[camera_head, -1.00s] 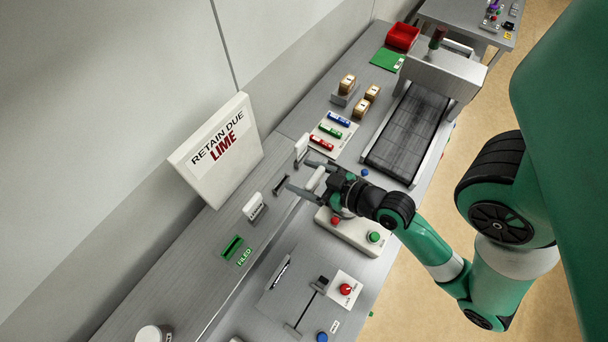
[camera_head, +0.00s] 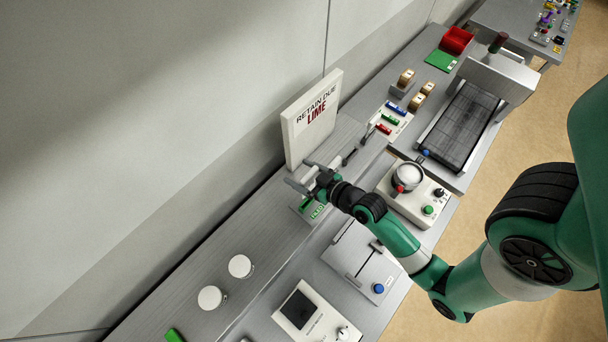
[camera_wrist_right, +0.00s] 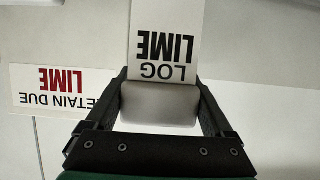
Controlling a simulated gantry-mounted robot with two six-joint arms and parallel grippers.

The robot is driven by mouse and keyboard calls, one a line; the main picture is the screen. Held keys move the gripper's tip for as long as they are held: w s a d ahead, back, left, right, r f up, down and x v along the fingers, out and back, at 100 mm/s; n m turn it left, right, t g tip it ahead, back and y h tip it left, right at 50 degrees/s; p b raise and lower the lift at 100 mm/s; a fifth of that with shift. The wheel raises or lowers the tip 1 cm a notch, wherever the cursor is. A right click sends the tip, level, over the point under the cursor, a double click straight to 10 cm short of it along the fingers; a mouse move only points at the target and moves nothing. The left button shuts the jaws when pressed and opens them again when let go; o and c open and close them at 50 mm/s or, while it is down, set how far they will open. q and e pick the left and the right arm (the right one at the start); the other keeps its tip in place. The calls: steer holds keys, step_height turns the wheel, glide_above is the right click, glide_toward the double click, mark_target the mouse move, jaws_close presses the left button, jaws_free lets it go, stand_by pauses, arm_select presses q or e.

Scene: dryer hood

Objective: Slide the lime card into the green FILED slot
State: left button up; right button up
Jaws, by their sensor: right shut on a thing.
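The lime card (camera_wrist_right: 166,40) is white and printed LOG LIME, with a pale block-like grip (camera_wrist_right: 160,104) at its near end. My right gripper (camera_wrist_right: 160,98) is shut on that grip, and the card sticks out beyond the fingertips. In the head view my right gripper (camera_head: 300,178) is above and just behind the green FILED slot (camera_head: 309,207). The arm and gripper partly cover the slot. I cannot tell whether the card touches the slot. My left gripper is not in view.
A white sign (camera_head: 312,120) reading RETAIN DUE LIME stands close behind the gripper. A control box (camera_head: 411,196) with buttons lies to the right. Two white round-topped items (camera_head: 240,266) are at lower left, with bare counter between them and the slot.

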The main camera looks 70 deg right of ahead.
step_height(320, 180, down, 6)
steer(key=b, duration=0.5)
steer(key=shift+f+b, duration=1.7)
steer(key=shift+f, duration=0.35)
stand_by(1.6)
steer(key=o, duration=1.1)
steer(key=shift+r, duration=0.1)
steer(key=shift+b+v, duration=0.95)
steer(key=shift+v, duration=4.9)
